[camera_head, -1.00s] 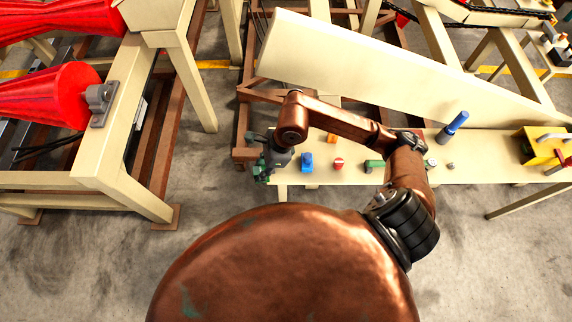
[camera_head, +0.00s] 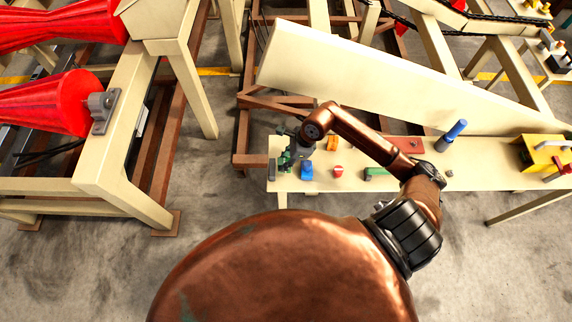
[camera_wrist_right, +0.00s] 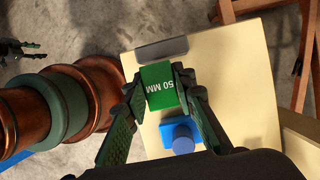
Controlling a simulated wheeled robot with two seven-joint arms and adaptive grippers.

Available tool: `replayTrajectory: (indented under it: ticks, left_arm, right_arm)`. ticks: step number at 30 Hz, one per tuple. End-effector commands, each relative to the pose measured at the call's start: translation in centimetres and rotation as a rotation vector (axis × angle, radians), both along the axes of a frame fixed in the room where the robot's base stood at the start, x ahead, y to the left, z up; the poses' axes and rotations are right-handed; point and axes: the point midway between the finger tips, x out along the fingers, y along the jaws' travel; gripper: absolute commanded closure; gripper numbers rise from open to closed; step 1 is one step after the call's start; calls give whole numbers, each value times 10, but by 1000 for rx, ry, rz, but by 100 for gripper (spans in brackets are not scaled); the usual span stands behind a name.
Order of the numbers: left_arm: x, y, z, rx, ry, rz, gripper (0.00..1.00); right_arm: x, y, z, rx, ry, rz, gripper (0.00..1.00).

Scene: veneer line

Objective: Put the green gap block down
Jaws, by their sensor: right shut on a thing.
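The green gap block (camera_wrist_right: 160,86), marked "50 MM", is between the fingers of my right gripper (camera_wrist_right: 160,80) in the wrist view. The right gripper is shut on it, with a finger on each side. In the head view the right gripper (camera_head: 286,161) is over the left end of the cream table (camera_head: 480,165), left of a blue block. The green block is hard to separate from the fingers there. I cannot tell whether it touches the tabletop. A dark fingered part at the wrist view's upper left may be my left gripper (camera_wrist_right: 24,50); its state is unclear.
The blue block (camera_head: 306,170) with a round knob is close to the gripper. A grey strip (camera_wrist_right: 162,49) lies near the table's end. A red knob (camera_head: 338,171), a green piece (camera_head: 376,172), a blue-topped cylinder (camera_head: 451,136) and a yellow box (camera_head: 541,153) stand further right.

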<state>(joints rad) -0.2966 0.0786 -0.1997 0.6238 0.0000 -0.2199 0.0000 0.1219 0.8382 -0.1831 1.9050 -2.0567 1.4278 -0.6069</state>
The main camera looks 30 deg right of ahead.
Motion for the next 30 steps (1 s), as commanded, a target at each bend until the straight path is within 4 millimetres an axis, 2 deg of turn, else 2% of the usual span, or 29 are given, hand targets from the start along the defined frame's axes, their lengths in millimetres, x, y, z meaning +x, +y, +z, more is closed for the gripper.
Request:
replayTrajectory:
  ticks: [5, 9, 12, 22, 23, 30]
  left_arm:
    - [0, 0, 1, 0, 0, 0, 60]
    - [-1, 1, 5, 1, 2, 0, 60]
    - [-3, 1, 6, 1, 3, 0, 60]
    - [-6, 1, 3, 2, 8, 0, 60]
    - [-6, 2, 2, 2, 8, 0, 60]
    - [-6, 2, 3, 2, 8, 0, 60]
  right_arm:
    - [4, -10, -13, 2, 1, -4, 100]
    - [4, -9, -33, 4, 1, -3, 100]
    - [4, -9, -40, 2, -1, 0, 100]
    - [4, -9, -44, 0, -2, 1, 100]
    - [4, -10, -45, -2, -1, 1, 75]
    - [4, -9, -44, 0, -1, 0, 59]
